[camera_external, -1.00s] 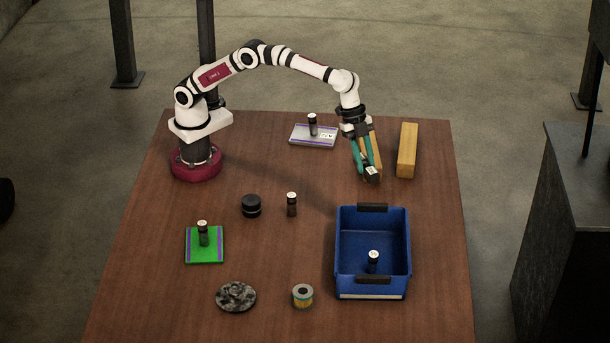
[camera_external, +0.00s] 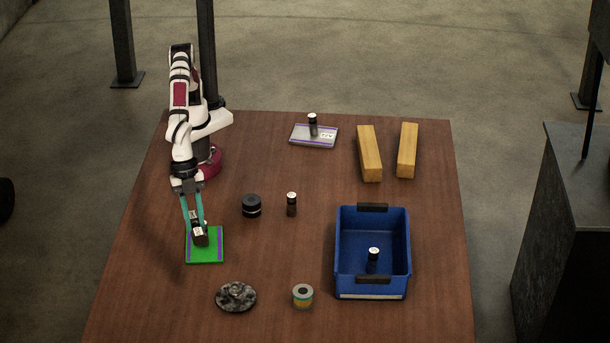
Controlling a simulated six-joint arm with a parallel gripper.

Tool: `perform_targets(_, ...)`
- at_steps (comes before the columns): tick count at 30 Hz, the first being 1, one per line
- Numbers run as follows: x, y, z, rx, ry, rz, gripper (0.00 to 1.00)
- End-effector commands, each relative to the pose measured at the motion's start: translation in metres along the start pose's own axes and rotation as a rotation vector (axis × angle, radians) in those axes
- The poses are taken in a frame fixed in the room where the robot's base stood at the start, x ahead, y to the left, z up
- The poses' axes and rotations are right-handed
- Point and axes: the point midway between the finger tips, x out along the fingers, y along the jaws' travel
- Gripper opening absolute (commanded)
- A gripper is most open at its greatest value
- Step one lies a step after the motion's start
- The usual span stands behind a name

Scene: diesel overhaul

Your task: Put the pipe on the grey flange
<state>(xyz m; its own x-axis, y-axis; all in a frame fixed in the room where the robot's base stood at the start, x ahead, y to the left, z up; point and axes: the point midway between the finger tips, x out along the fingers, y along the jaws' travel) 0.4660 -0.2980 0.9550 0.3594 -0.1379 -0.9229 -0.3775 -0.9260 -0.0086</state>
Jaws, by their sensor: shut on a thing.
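My gripper (camera_external: 199,224), with two teal fingers, points down at the green plate (camera_external: 208,257) with purple edges at the left. It is shut on a dark cylinder (camera_external: 202,239) with a white mark, over or on this plate; contact with the plate is unclear. The frames do not settle whether this is the pipe. Similar dark white-capped cylinders stand on the table (camera_external: 291,206) and on a grey plate (camera_external: 300,139) with purple edges at the back. A mottled grey disc (camera_external: 236,298) lies at the front left. Either could be the grey flange.
A blue bin (camera_external: 340,225) at the right holds another capped cylinder (camera_external: 373,258). Two wooden blocks (camera_external: 369,152) (camera_external: 407,150) lie at the back right. A black round part (camera_external: 251,206) is near the middle, a tan and teal ring (camera_external: 302,297) at the front. The centre-back is clear.

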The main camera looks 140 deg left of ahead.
Motion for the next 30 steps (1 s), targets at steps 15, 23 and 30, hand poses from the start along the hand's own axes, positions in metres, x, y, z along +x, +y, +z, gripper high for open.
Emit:
perform_targets(15,0.046,0.021,0.024,0.000,0.005,0.009,0.00)
perform_targets(23,0.104,-0.041,0.005,-0.003,0.004,0.007,0.00)
perform_targets(30,0.136,-0.071,-0.005,0.003,0.005,0.009,0.00)
